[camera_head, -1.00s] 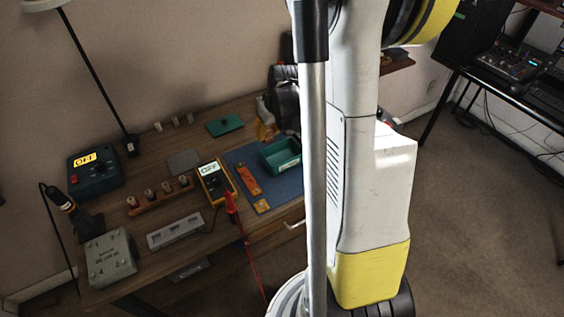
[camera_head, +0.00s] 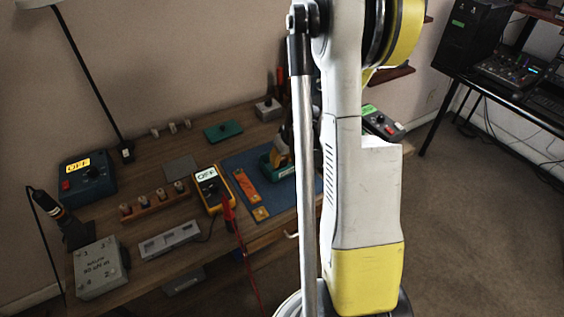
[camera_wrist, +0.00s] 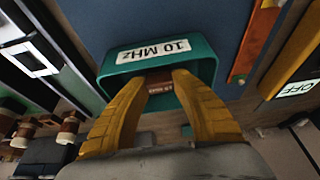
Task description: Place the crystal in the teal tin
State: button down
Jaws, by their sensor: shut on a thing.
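The teal tin (camera_head: 287,173) stands on the blue mat at the right of the bench, partly hidden by my gripper (camera_head: 281,150). In the wrist view the teal tin (camera_wrist: 207,66) bears a white "10 MHz" label. My gripper (camera_wrist: 162,78) has its two yellow fingers reaching over the tin's opening. It is shut on a small brownish piece with tiny print, seemingly the crystal (camera_wrist: 160,87), which shows between the fingertips. The crystal cannot be made out in the head view. Whether it touches the tin's floor cannot be told.
The blue mat (camera_head: 275,201) also holds an orange strip (camera_head: 246,188). A yellow meter reading OFF (camera_head: 208,188) stands left of it, with a red probe (camera_head: 229,213). A rack of knobs (camera_head: 153,203) and a teal box (camera_head: 222,131) are nearby.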

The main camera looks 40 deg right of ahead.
jog(key=shift+r, duration=0.1)
jog(key=shift+f, duration=0.2)
jog(key=c, duration=1.1)
grip_release()
jog(key=shift+r, duration=0.1)
jog(key=shift+c, duration=0.2)
